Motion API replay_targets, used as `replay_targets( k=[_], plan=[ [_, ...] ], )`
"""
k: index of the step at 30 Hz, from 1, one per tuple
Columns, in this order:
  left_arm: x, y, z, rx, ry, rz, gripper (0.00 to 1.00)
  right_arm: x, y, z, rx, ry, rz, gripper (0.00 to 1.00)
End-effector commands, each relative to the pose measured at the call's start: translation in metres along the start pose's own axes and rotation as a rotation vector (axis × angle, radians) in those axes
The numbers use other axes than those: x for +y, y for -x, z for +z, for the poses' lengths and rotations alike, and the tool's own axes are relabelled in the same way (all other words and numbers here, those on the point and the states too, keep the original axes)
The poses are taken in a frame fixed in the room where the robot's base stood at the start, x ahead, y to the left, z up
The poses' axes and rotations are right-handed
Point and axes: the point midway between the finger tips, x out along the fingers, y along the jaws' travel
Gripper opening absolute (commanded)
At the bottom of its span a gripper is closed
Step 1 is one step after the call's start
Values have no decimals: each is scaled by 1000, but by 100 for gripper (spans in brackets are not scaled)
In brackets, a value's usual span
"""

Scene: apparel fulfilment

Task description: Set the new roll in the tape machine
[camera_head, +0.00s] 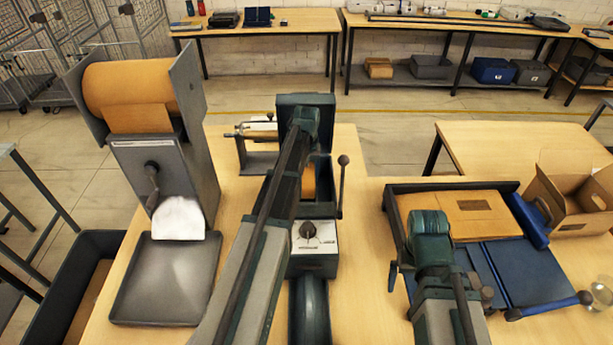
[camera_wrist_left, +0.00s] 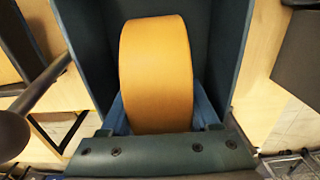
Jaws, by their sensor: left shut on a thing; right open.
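The tape machine (camera_head: 315,262) stands mid-table, with a dark housing, a pale front panel with a dial, and a ball-ended lever on its right side. An orange tape roll (camera_head: 308,183) shows in part beside my left arm, within the housing. In the left wrist view the roll (camera_wrist_left: 156,55) stands upright between the dark housing walls. My left gripper (camera_wrist_left: 162,108) is shut on it, a blue finger on each side. The roll's lower part and its seat are hidden. My right gripper (camera_head: 430,228) is open, over the blue tray at the right; its fingertips are hard to make out.
A paper dispenser (camera_head: 160,150) with a large brown roll and crank stands left of the machine. A metal spindle stand (camera_head: 258,140) is behind. Bare tabletop shows around the machine.

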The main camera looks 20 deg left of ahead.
Motion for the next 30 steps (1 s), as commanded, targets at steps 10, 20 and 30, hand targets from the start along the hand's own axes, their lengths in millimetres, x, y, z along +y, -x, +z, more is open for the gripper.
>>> replay_targets(
  k=[10,20,30],
  plan=[
    [0,-6,0,0,0,0,0,-1,-6,0,0,0,0,98],
    [0,-6,0,0,0,0,97,-1,-6,0,0,0,0,98],
    [0,1,0,0,0,0,97,0,1,0,0,0,0,98]
  ],
)
